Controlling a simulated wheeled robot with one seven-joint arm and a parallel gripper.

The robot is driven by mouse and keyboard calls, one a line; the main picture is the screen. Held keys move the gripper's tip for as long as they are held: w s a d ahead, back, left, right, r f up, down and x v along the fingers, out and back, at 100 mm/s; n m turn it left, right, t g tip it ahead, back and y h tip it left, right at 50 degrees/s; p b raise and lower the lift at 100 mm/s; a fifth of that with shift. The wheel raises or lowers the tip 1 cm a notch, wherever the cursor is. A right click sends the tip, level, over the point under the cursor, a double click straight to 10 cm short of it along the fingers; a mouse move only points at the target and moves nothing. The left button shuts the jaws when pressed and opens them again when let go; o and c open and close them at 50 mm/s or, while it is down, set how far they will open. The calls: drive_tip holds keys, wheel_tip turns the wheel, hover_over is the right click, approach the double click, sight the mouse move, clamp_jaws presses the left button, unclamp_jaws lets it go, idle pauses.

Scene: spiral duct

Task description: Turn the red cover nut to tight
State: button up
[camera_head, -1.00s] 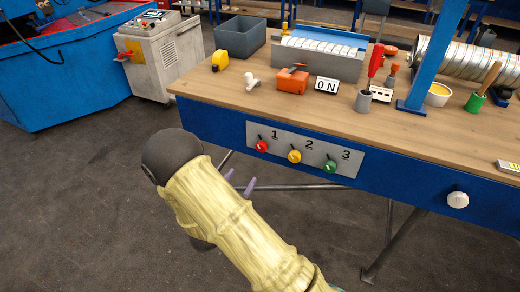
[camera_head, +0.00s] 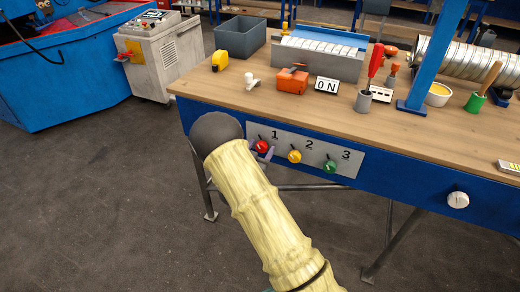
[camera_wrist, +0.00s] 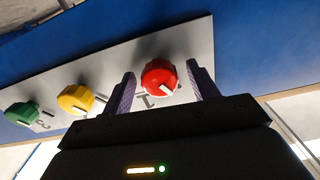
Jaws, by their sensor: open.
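The red cover nut (camera_head: 261,146) is a ribbed round knob beside the number 1 on a grey panel (camera_head: 343,169) on the bench's blue front. In the wrist view the red nut (camera_wrist: 159,78) carries a white pointer mark slanting down to the right. My gripper (camera_wrist: 162,88) is open, with one purple finger on each side of the nut. Gaps show between the nut and both fingers. I cannot tell how far the fingertips reach along it. In the head view my gripper (camera_head: 264,156) is at the nut, mostly hidden behind my arm.
A yellow knob (camera_head: 295,156) and a green knob (camera_head: 330,166) sit to the right on the same panel. A white knob (camera_head: 458,200) is farther right. The floor before the bench is clear.

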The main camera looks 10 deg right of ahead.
drive_tip(key=c, duration=1)
